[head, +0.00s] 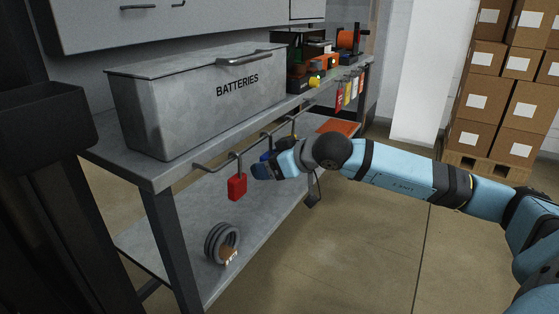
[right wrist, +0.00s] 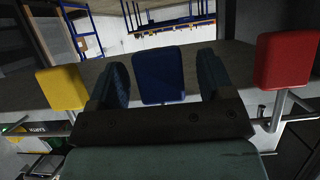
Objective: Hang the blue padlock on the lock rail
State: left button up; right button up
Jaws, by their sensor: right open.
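The blue padlock (right wrist: 160,75) is between the two fingers of my right gripper (right wrist: 163,80) in the right wrist view, with a gap on each side. In the head view my right gripper (head: 264,170) is at the bench front by the lock rail (head: 211,168), and only a sliver of the blue padlock (head: 265,156) shows behind it. Its shackle is hidden, so I cannot tell how it meets the rail. A red padlock (head: 237,187) hangs from the rail left of the gripper; it also shows in the right wrist view (right wrist: 285,60). My left gripper is out of view.
A yellow padlock (right wrist: 62,88) is on the other side of the blue one. A metal BATTERIES box (head: 200,110) stands on the bench (head: 160,176). Coloured tags (head: 348,93) hang farther along. A grey coil (head: 222,243) lies on the lower shelf. Boxes (head: 505,80) are stacked behind.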

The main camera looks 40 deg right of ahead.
pick_arm(q)
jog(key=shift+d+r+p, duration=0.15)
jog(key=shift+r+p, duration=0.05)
jog(key=shift+p, duration=0.1)
pick_arm(e)
jog(key=v, duration=1.3)
jog(key=shift+s+d, duration=0.15)
jog(key=shift+s, duration=0.15)
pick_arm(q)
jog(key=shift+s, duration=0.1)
pick_arm(e)
jog(key=shift+r, duration=0.1)
